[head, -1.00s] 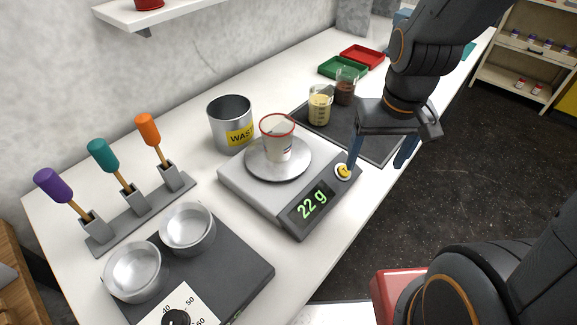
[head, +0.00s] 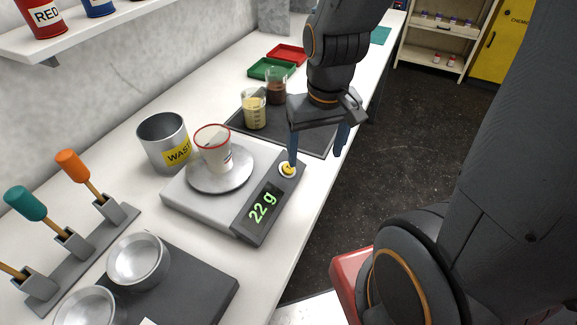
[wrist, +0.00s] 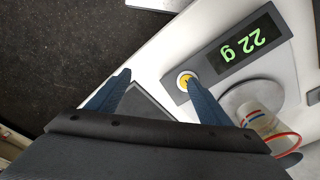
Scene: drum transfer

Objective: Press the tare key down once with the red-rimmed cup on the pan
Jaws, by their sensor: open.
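The red-rimmed cup (head: 214,148) stands upright on the round pan (head: 221,178) of the grey scale (head: 183,201). It also shows in the wrist view (wrist: 262,127). The scale display (head: 262,207) reads 22 g in green. The yellow tare key (head: 287,169) sits at the far end of the scale's dark panel. My gripper (head: 317,160) is open and empty, pointing down. Its left finger is right at the key, and in the wrist view a fingertip overlaps the key (wrist: 185,80). I cannot tell whether the finger presses it. The other finger hangs off to the right, clear of the scale.
A metal waste can (head: 163,142) stands behind the scale. Two beakers, one with yellow contents (head: 254,110) and one with brown (head: 276,86), stand on a dark mat (head: 235,123). Metal bowls (head: 137,262) and a brush rack (head: 75,262) are at the front left.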

